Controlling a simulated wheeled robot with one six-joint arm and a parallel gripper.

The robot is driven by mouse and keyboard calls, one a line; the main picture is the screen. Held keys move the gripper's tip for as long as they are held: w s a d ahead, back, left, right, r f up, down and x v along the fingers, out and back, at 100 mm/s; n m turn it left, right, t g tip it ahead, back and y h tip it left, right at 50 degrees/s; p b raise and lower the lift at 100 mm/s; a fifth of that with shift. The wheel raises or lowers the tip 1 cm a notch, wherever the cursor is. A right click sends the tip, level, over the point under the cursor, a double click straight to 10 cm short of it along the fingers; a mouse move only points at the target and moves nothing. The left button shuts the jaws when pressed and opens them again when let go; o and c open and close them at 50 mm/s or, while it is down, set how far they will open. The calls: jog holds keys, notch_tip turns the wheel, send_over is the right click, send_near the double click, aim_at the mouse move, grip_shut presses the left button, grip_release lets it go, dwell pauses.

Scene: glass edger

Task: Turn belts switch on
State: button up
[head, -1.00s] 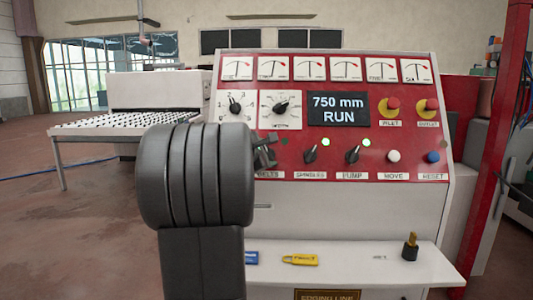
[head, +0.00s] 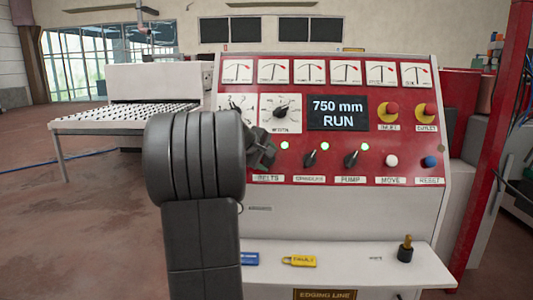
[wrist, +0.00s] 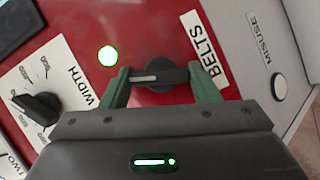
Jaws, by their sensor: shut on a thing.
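The belts switch (wrist: 155,77) is a black knob with a white mark on the red panel, between its lit green lamp (wrist: 107,56) and the BELTS label (wrist: 204,50) in the wrist view. My gripper (wrist: 158,79) is shut on the knob, one green finger at each end of it. The knob's white mark points left in the wrist view, away from the label. In the head view my gripper (head: 262,150) is at the panel above the BELTS label (head: 268,178) and hides the knob. The belts lamp (head: 285,146) glows green there.
Spindles (head: 310,158) and pump (head: 351,158) switches stand to the right, both with green lamps. The width dial (wrist: 38,105) is close by. The display (head: 338,113) reads 750 mm RUN.

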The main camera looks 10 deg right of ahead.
jog(key=shift+m+g+p, duration=0.3)
jog(key=shift+m, duration=0.3)
jog(key=shift+y, duration=0.4)
jog(key=o, duration=1)
jog(key=b+v, duration=0.1)
jog(key=v, duration=1.3)
jog(key=shift+f+b, duration=0.1)
jog(key=shift+b, duration=0.25)
